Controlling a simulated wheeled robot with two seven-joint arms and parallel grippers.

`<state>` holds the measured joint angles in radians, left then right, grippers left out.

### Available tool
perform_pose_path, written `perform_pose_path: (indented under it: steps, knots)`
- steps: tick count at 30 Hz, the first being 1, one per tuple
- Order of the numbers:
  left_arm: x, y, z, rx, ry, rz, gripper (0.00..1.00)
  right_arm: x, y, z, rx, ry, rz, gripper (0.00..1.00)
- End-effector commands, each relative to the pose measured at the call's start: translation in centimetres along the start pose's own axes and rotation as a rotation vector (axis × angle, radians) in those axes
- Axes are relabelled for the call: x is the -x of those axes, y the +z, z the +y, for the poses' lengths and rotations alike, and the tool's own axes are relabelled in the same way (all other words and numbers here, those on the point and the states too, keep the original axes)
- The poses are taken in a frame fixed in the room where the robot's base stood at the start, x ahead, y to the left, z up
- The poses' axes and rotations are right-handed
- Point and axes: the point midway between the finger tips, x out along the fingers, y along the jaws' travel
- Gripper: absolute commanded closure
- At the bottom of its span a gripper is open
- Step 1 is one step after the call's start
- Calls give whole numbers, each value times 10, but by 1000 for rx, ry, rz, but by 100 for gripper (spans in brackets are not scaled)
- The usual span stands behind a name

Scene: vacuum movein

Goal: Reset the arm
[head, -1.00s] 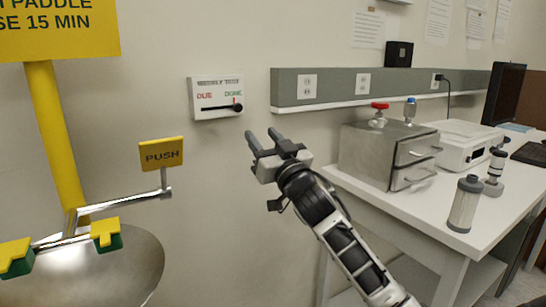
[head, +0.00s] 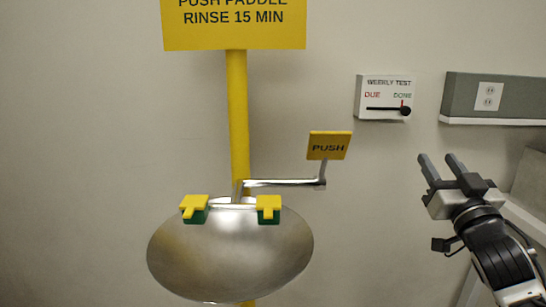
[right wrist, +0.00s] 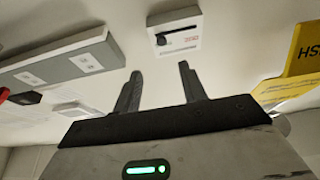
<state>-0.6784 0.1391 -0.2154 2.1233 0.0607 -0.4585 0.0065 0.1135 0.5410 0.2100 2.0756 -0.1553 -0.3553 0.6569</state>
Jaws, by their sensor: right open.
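My right gripper (head: 440,168) is raised at the right of the head view, in front of the bare wall. Its two fingers are apart with nothing between them. It is also seen in the right wrist view (right wrist: 160,88), open and empty, pointing toward the wall. The weekly test box (head: 384,97) hangs on the wall up and left of the gripper, and in the right wrist view (right wrist: 174,32) it lies beyond the fingertips. Its black slider knob is at the DONE end. My left gripper is not in view.
An eyewash station stands left of the gripper, with a steel bowl (head: 230,262), yellow-capped nozzles, a PUSH paddle (head: 329,146), a yellow post (head: 238,120) and a yellow sign (head: 234,22). A grey outlet rail (head: 495,97) runs along the wall at right.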

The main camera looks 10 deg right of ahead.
Motion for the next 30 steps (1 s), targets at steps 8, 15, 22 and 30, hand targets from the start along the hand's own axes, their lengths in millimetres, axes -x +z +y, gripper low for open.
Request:
perform_pose_path:
  steps: [8, 15, 22, 30]
  knots:
    - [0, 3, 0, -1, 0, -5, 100, 74, 128, -60, 12, -100, -313, 58]
    - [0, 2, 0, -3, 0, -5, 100, 207, 232, -135, 6, -245, -657, 58]
    - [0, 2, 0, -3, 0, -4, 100, 328, 268, -194, -32, -373, -899, 58]
    - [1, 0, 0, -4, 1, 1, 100, 373, 270, -218, -54, -426, -981, 58]
